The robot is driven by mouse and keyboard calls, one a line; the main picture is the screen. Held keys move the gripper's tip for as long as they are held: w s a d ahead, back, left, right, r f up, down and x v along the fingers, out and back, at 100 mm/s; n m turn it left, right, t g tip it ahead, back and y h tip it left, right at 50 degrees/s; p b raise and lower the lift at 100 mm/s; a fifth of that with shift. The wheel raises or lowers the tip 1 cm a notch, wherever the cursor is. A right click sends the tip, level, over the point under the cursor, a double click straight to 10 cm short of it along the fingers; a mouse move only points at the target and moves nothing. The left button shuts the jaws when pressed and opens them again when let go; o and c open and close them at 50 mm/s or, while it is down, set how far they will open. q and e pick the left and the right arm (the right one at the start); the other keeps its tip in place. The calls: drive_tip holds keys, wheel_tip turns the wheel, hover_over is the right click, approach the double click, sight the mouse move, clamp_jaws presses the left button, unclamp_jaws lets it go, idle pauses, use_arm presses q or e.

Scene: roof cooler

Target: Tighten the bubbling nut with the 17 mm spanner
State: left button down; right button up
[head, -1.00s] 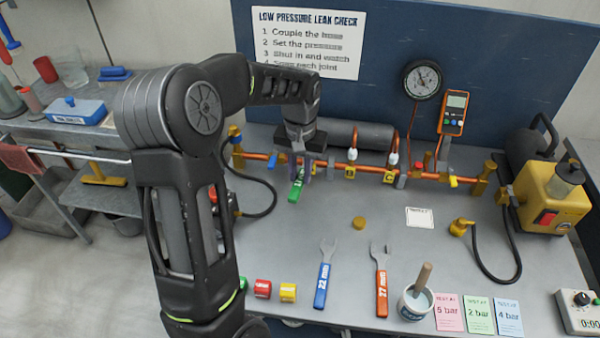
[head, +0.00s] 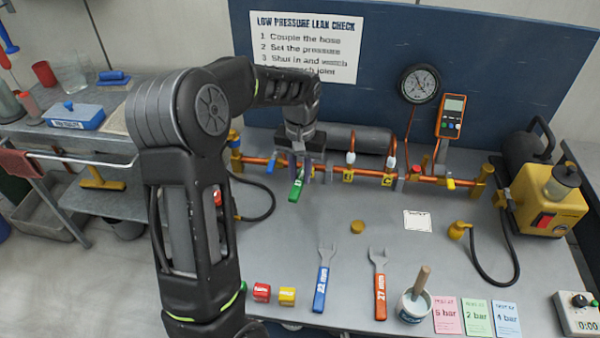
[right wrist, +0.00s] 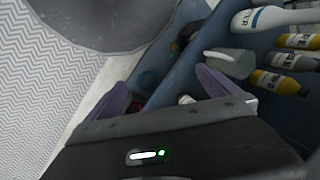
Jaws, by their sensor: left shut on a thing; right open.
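My left gripper (head: 301,172) is shut on the green-handled spanner (head: 296,191) at the copper pipe (head: 327,168), left of the yellow tags. The handle points toward the front of the bench. Its jaw end is hidden by the gripper, and I cannot read its label or tell whether it sits on a nut. No bubbles are distinguishable on the pipe joints. A blue 22 mm spanner (head: 321,285) and an orange 27 mm spanner (head: 380,290) lie on the bench. My right gripper (right wrist: 165,98) is open and empty in the right wrist view, and out of the head view.
A pot with a brush (head: 413,304) and coloured cards (head: 477,315) lie at the front right. A yellow pump (head: 548,200) stands at the right. A gauge (head: 420,84) is on the blue panel. Bottles (right wrist: 290,62) in a blue bin are near my right gripper.

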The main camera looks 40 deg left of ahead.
idle(0.9)
use_arm(q)
drive_tip(key=shift+s+a+m, duration=0.1)
drive_tip(key=shift+a+m, duration=0.4)
drive_tip(key=shift+m, duration=0.1)
drive_tip(key=shift+s+a+m, duration=0.1)
drive_tip(key=shift+a+m, duration=0.45)
drive_tip(key=shift+m, duration=0.05)
drive_tip(key=shift+p, duration=0.3)
drive_tip(key=shift+s+a+m, duration=0.1)
drive_tip(key=shift+a+m, duration=0.4)
drive_tip(key=shift+m, duration=0.1)
